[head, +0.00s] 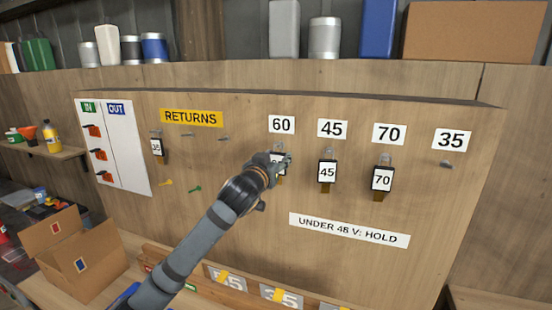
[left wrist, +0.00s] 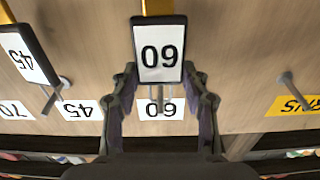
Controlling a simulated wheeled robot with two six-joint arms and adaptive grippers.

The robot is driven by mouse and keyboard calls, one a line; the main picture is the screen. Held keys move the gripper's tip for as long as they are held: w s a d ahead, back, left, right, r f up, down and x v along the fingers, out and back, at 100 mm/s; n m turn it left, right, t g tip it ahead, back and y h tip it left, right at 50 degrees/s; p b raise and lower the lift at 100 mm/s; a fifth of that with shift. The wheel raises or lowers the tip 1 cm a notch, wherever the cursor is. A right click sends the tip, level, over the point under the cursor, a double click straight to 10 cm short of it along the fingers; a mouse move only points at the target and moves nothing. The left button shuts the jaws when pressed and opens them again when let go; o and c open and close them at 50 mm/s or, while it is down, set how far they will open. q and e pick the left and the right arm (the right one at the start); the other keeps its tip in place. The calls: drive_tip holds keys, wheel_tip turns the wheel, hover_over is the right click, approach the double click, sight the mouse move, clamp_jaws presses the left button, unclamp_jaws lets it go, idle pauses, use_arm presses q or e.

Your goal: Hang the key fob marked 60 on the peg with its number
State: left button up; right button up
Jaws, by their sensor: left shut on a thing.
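The key fob marked 60 (left wrist: 159,48) is a white tag in a dark frame with a yellowish strip. My left gripper (left wrist: 160,85) is shut on it, one finger on each side. In the head view the gripper (head: 280,160) is at the board just below the 60 label (head: 281,125), and it mostly hides the fob. The 60 label (left wrist: 170,108) and a grey peg (left wrist: 160,92) show behind the fob in the left wrist view, which is upside down. I cannot tell whether the fob's loop is around the peg. My right gripper is not in view.
Fobs 45 (head: 327,172) and 70 (head: 382,180) hang close to the right of my gripper. The 35 peg (head: 446,164) is bare. Fob 35 (head: 157,147) hangs left of the RETURNS sign (head: 191,118). A cardboard box (head: 85,262) stands below left.

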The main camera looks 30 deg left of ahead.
use_arm(q)
drive_tip(key=o, duration=1.4)
drive_tip(key=shift+c, duration=0.2)
wheel_tip(320, 180, up, 10)
